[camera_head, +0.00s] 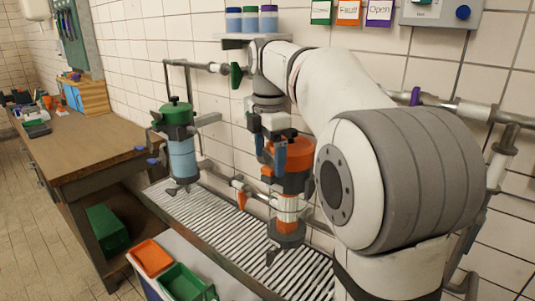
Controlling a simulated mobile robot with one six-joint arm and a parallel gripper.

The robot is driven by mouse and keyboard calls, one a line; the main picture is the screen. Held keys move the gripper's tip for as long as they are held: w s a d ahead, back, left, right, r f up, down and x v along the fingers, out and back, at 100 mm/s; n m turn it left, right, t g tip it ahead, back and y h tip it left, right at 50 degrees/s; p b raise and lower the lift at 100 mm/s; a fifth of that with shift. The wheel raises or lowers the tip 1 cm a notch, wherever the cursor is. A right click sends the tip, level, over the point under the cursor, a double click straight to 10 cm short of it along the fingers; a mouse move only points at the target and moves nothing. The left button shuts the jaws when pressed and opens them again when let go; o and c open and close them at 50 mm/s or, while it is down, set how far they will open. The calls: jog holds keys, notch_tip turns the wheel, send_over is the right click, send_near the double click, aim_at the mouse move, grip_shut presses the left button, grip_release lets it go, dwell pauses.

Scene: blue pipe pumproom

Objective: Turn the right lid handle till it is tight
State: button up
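The right filter housing has an orange lid (294,180) and stands over the slatted grating, with an orange and white body (288,208) below the lid. A small dark red knob-like part (290,134) shows at the top of the lid, partly covered by my gripper; I take it for part of the handle. My gripper (271,160) points down at the left side of this lid. Its two fingers show apart, close to or touching the lid. Whether they hold the handle between them is hidden. The left housing (182,160) has a green lid (176,113).
Pipes run along the tiled wall, with a green valve handle (236,76) and a purple one (415,96). A shelf above holds several jars (250,20). A wooden workbench (75,150) stands left. Orange (152,258) and green (182,283) bins stand in front of the grating (225,230).

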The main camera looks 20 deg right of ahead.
aim_at(269, 154)
notch_tip(269, 154, up, 8)
jog(key=shift+f+p, duration=0.1)
jog(key=shift+p, duration=0.6)
